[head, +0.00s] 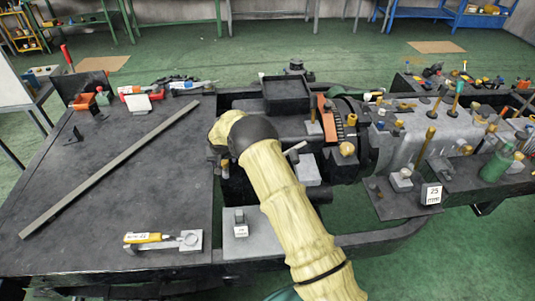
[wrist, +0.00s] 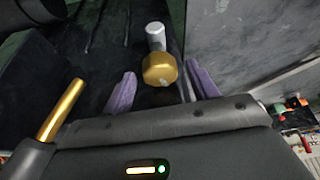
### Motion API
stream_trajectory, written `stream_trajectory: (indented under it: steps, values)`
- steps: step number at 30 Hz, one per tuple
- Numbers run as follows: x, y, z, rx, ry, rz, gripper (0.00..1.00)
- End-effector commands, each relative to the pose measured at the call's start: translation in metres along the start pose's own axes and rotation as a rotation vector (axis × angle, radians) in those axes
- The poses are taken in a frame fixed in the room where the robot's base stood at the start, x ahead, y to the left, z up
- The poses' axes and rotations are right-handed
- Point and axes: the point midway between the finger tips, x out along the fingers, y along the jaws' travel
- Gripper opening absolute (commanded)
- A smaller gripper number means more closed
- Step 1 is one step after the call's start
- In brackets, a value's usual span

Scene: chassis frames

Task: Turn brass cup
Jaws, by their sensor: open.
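In the wrist view a faceted brass cup (wrist: 159,69) sits on the end of a short silver shaft (wrist: 155,35). My gripper (wrist: 160,72) is open, with one purple finger on each side of the cup. A gap shows between the cup and each finger, so I see no contact. In the head view my pale yellow arm reaches to the edge between the flat dark plate and the chassis, and its dark wrist hides my gripper. A small brass piece (head: 224,163) shows just below the wrist there; I cannot tell whether it is the same cup.
A gold rod (wrist: 62,110) stands left of my fingers in the wrist view. The dark plate (head: 150,190) carries a long bar (head: 110,165) and a yellow-handled tool (head: 148,238). A black tray (head: 286,95) and several brass-topped parts stand on the chassis at right.

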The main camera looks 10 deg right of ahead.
Motion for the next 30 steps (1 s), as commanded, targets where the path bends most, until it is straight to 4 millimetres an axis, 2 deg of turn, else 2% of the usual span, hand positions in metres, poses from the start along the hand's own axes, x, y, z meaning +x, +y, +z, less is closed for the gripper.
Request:
stream_trajectory:
  steps: [30]
  values:
    - [-0.158, -0.001, 0.0, 0.009, 0.003, 0.002, 0.59]
